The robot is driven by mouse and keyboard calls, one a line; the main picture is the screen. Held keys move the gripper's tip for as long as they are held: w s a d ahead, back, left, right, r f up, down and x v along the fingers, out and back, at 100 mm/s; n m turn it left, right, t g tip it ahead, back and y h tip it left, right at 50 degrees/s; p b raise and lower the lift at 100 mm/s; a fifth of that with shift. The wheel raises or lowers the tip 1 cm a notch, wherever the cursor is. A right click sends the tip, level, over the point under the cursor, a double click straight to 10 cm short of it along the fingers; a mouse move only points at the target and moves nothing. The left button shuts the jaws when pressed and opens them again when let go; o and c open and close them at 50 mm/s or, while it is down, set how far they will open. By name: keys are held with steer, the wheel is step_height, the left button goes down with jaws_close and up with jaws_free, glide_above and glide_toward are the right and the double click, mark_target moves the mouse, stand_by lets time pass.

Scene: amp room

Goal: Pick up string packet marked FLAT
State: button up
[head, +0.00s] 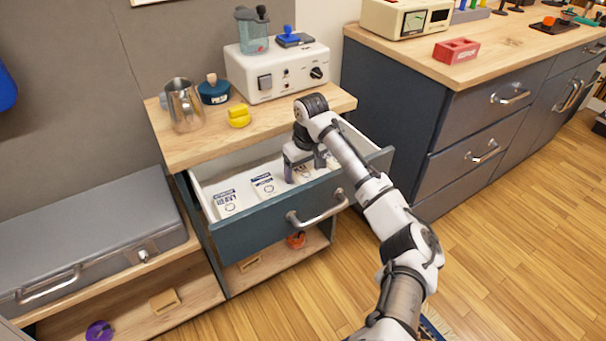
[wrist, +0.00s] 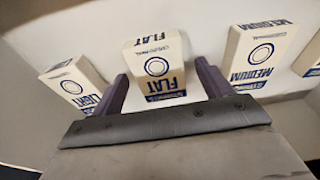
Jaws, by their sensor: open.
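The string packet marked FLAT (wrist: 155,66) is a white box with blue print and a ring mark, lying in the open drawer. In the wrist view its lower part shows between the two fingers of my open gripper (wrist: 163,72). The left finger appears close to its left side, with a wider gap at the right; I cannot tell whether they touch. In the head view my gripper (head: 303,170) is down inside the drawer (head: 255,232), and the packet under it is largely hidden.
A packet marked LIGHT (wrist: 75,85) lies to the left and one marked MEDIUM (wrist: 258,58) to the right, with another at the right edge. The drawer front and its handle (head: 317,208) border the space. The wooden top (head: 195,148) overhangs the back of the drawer.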

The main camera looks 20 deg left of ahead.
steer(key=shift+f+p, duration=0.25)
steer(key=shift+p, duration=0.05)
stand_by(0.4)
steer(key=c, duration=1.1)
